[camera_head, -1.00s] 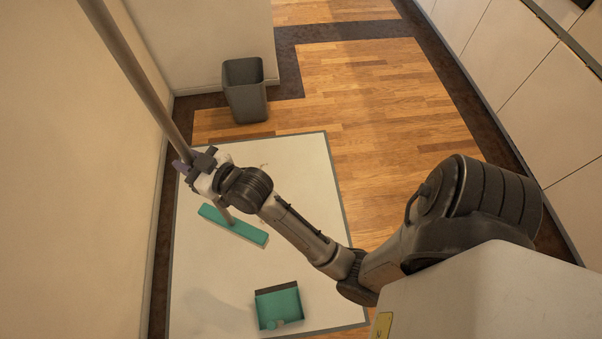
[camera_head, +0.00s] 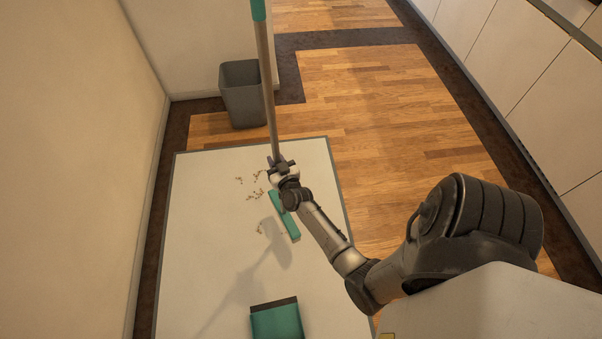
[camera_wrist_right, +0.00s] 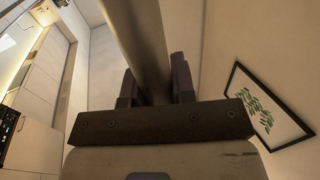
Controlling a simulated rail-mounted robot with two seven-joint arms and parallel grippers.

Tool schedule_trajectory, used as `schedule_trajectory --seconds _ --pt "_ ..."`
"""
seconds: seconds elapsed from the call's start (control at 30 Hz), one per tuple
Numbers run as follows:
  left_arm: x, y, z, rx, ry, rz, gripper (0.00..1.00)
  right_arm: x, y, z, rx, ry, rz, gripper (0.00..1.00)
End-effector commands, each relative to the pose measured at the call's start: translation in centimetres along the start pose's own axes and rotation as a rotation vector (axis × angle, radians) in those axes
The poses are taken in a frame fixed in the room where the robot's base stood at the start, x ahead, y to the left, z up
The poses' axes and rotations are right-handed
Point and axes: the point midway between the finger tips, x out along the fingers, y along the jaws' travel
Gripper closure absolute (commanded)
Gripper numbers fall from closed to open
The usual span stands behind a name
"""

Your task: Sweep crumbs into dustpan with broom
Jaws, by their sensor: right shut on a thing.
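My right gripper (camera_head: 281,166) is shut on the handle of the broom (camera_head: 267,90). The handle stands nearly upright and also shows between the fingers in the right wrist view (camera_wrist_right: 146,45). The broom's teal head (camera_head: 288,222) is down at the white mat, turned lengthwise, partly hidden by my right gripper and wrist. Small brown crumbs (camera_head: 254,188) lie scattered on the mat just left of the head. The teal dustpan (camera_head: 277,320) with a dark front lip lies on the mat at the bottom of the view, cut off by the frame. My left gripper is not in view.
The white mat (camera_head: 205,215) has a grey border and lies on a wooden floor. A grey bin (camera_head: 242,95) stands beyond its far edge. A wall (camera_head: 70,150) bounds the left, cabinets (camera_head: 520,80) the right. The mat's left side is clear.

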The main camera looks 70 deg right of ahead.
Motion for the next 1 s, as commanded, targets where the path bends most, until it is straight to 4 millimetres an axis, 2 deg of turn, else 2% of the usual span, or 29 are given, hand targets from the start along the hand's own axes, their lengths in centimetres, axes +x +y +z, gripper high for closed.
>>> schedule_trajectory --seconds 0.03,0.1,0.23,0.4,0.63,0.83,1.0 --pt "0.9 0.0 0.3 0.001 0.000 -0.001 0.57 -0.1 1.4 1.9 0.000 -0.001 0.039 1.00" --pt "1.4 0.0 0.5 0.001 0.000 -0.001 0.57 -0.4 3.1 3.6 0.000 -0.001 0.088 1.00" --pt "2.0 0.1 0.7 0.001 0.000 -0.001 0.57 -0.9 5.7 5.9 0.000 0.001 0.163 1.00" --pt "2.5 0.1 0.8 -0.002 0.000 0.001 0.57 -1.5 7.7 7.7 0.001 0.003 0.226 1.00" --pt "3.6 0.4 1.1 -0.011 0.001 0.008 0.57 -1.9 8.6 9.4 0.000 0.003 0.255 1.00" --pt "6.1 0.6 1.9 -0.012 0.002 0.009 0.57 -1.9 8.6 11.9 0.001 0.003 0.254 1.00" --pt "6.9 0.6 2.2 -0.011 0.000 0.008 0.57 -1.9 8.6 12.5 0.001 0.003 0.253 1.00"
